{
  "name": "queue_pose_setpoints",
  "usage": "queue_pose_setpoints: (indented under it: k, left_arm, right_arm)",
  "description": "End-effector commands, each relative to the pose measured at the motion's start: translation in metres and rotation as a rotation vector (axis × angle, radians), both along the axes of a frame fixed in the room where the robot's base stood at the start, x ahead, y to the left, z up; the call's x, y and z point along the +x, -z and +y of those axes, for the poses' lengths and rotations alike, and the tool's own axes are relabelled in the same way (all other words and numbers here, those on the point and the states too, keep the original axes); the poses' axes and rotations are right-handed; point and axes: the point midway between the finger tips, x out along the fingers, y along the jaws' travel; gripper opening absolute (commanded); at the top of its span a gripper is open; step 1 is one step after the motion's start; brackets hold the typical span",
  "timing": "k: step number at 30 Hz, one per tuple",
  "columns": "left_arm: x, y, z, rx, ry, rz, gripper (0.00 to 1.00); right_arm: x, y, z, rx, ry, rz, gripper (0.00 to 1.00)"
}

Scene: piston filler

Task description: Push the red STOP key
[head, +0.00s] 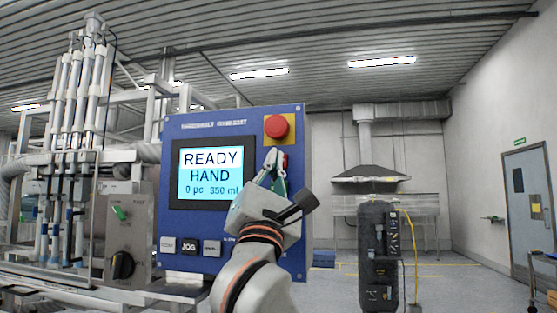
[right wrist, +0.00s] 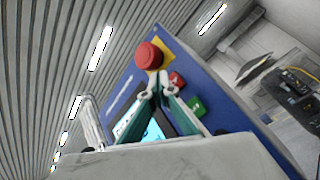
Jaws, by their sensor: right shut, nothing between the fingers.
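The red STOP key (right wrist: 177,79) is a small square key on the blue control panel (right wrist: 215,85), above a green key (right wrist: 197,106) in the right wrist view. In the head view the red key (head: 285,161) is partly hidden behind my right gripper (head: 271,156). My right gripper is shut and empty. Its fingertips (right wrist: 155,83) appear just left of the red key; I cannot tell whether they touch the panel. My left gripper is not in view.
A red mushroom button (head: 277,126) on a yellow plate sits just above the fingertips. The display (head: 211,173) reads READY HAND. Grey and black keys, including JOG (head: 189,248), line the panel's bottom. A switch box (head: 129,230) stands at left.

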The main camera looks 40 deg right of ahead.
Motion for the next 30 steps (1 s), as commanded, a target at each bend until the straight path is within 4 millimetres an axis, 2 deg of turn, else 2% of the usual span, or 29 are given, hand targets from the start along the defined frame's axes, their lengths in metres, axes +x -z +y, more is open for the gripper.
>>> queue_pose_setpoints:
  k: [8,22,30]
  left_arm:
    - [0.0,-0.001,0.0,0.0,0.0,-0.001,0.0]
    - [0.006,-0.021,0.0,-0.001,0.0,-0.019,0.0]
    - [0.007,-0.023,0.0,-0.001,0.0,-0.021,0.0]
  right_arm:
    - [-0.001,0.0,0.001,0.001,-0.001,0.0,0.0]
    - [-0.027,-0.001,0.032,0.001,-0.003,-0.001,0.0]
    - [-0.033,0.0,0.038,0.001,0.001,0.0,0.0]
